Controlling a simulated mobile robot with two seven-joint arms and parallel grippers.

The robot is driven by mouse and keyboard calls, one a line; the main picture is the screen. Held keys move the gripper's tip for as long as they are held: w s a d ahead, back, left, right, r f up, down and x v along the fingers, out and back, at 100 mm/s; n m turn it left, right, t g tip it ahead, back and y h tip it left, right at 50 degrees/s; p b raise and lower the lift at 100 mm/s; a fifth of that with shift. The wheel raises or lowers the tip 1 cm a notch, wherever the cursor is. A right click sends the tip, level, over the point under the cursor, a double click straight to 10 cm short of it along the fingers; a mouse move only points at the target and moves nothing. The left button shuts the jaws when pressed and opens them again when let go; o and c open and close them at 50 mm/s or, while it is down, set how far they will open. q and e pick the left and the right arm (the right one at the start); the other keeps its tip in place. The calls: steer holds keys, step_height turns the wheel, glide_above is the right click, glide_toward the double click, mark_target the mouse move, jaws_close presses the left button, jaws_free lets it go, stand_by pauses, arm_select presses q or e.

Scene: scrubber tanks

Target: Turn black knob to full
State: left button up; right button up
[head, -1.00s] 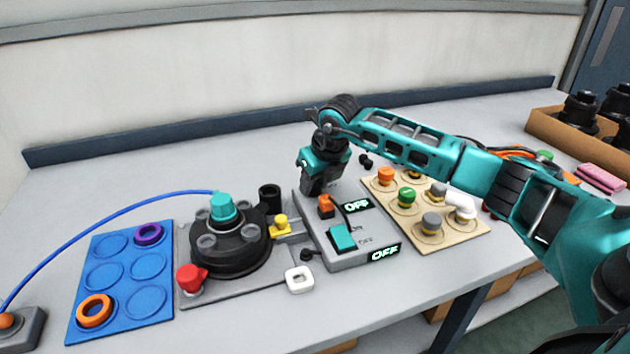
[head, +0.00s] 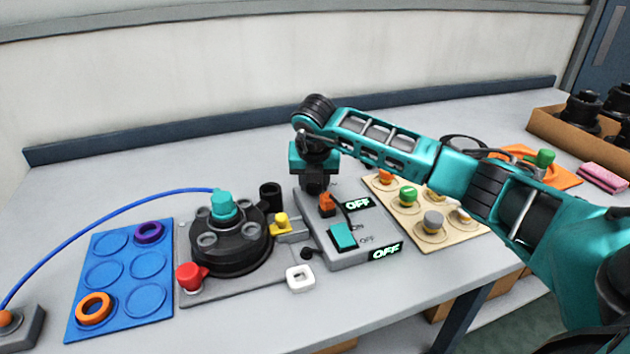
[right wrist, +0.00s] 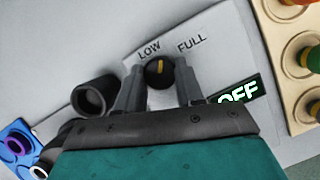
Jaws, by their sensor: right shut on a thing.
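The black knob (right wrist: 158,72), with a yellow pointer line, sits on the grey control box beside the printed words LOW and FULL. In the right wrist view its pointer aims up the picture, between the two words and nearer LOW. My right gripper (right wrist: 160,88) has one finger on each side of the knob and is shut on it. In the head view my right gripper (head: 316,184) points down at the back end of the control box (head: 362,257) and hides the knob. My left gripper is not in view.
An OFF display (right wrist: 238,94) is beside the knob. An orange switch (head: 326,203) and a teal switch (head: 342,236) are nearer the front. A beige board (head: 462,238) with coloured knobs lies right, under my arm.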

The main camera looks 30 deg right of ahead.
steer(key=m+g+h, duration=0.1)
steer(key=m, duration=0.4)
steer(key=shift+w+a, duration=0.1)
steer(key=shift+h, duration=0.3)
stand_by(0.4)
steer(key=o, duration=1)
steer(key=shift+o, duration=0.2)
steer(key=v, duration=1.3)
steer(key=shift+w, duration=0.2)
